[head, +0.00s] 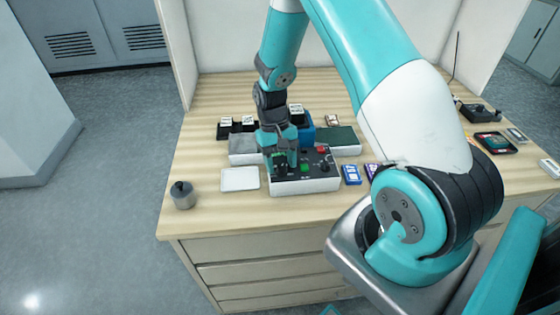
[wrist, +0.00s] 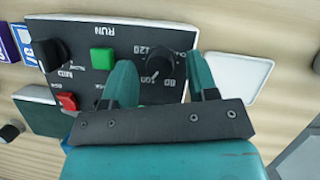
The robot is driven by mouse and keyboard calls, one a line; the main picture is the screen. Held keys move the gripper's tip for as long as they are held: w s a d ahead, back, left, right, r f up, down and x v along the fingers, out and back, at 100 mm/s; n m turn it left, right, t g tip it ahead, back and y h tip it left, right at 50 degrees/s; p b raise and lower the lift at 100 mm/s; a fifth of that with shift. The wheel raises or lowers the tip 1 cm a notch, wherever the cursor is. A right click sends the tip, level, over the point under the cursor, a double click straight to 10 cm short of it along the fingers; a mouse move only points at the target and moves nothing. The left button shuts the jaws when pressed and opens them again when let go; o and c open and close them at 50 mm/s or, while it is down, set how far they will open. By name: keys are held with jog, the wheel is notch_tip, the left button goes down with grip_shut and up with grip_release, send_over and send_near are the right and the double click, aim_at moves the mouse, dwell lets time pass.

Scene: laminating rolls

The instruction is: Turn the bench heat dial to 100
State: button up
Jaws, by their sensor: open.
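A dark control panel (head: 290,184) on a light box stands on the bench. In the wrist view the panel (wrist: 120,38) appears upside down. Its black heat dial (wrist: 159,66) has numbers around it, among them 120 and 60; its exact setting is too small to read. My gripper (wrist: 160,64) is open, with one teal finger on each side of this dial. I cannot tell whether either finger touches it. In the head view my gripper (head: 283,160) is over the panel's left part and hides the dial.
The panel also bears a green button (wrist: 102,60), a red switch (wrist: 67,101) and a second black knob (wrist: 49,53). A white tray (head: 240,179) lies left of the panel, and a metal weight (head: 182,196) stands near the bench's left edge. Blue card packs (head: 351,174) lie to the right.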

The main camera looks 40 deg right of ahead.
jog(key=b+v, duration=0.3)
jog(key=v, duration=1.4)
jog(key=shift+r, duration=0.2)
jog(key=shift+w+d, duration=0.1)
jog(key=s+a+r+n+t+y, duration=0.1)
jog(key=s+a+n, duration=0.4)
jog(key=s+a, duration=0.6)
jog(key=s+a+r+n+t+y+b, duration=0.1)
jog(key=s+a+r+n+t, duration=0.2)
jog(key=s+a, duration=0.9)
notch_tip(320, 180, up, 2)
jog(key=n, duration=0.3)
jog(key=shift+a+r+y, duration=0.2)
jog(key=shift+r+y, duration=0.05)
jog(key=shift+y, duration=0.15)
